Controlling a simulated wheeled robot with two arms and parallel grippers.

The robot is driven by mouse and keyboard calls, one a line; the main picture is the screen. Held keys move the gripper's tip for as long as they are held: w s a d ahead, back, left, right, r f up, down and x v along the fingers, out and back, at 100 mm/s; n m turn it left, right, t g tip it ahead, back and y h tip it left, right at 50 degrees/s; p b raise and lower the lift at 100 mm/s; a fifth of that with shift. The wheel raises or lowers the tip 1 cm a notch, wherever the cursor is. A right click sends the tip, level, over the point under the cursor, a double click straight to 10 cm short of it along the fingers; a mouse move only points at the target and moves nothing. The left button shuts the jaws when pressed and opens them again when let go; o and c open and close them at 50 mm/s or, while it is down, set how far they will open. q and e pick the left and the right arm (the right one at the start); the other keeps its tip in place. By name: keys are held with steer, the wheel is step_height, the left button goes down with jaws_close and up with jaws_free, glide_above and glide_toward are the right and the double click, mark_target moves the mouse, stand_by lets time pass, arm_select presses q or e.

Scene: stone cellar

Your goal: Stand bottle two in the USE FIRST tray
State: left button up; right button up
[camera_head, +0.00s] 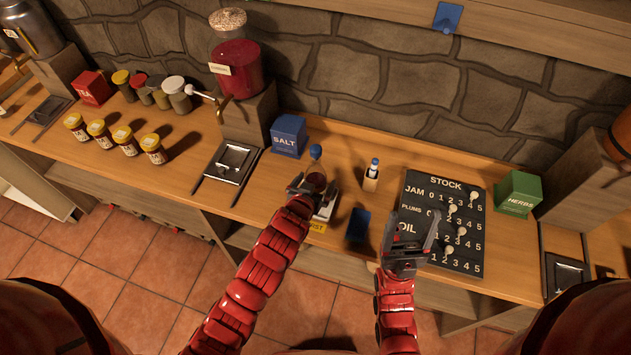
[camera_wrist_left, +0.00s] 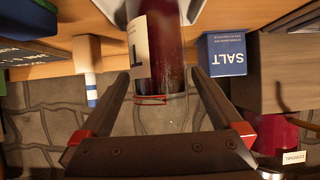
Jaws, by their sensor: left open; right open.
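A dark red bottle (camera_head: 316,180) with a blue top stands upright at the USE FIRST tray (camera_head: 328,208), whose yellow label (camera_head: 317,227) is partly covered by my arm. My left gripper (camera_head: 312,190) is open, with its fingers on either side of the bottle. In the left wrist view the bottle (camera_wrist_left: 165,50) shows between the spread fingers, with a pale label whose full mark is hidden. The base seems to be on the tray, but I cannot tell for sure. My right gripper (camera_head: 412,238) is open and empty over the left edge of the stock board (camera_head: 472,205).
A blue salt box (camera_head: 288,136) stands behind and left of the bottle. A blue-capped marker in a wooden holder (camera_head: 371,180) and a dark blue pad (camera_head: 358,224) are to the right. A green herbs box (camera_head: 519,194) stands farther right. Several jars (camera_head: 153,148) are at left.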

arm_select(q)
steer(key=shift+r, duration=0.3)
steer(key=shift+s+f, duration=0.1)
steer(key=shift+s, duration=0.15)
steer(key=p+v, duration=0.1)
steer(key=v, duration=1)
steer(key=shift+s+a, duration=0.2)
steer(key=shift+s, duration=0.05)
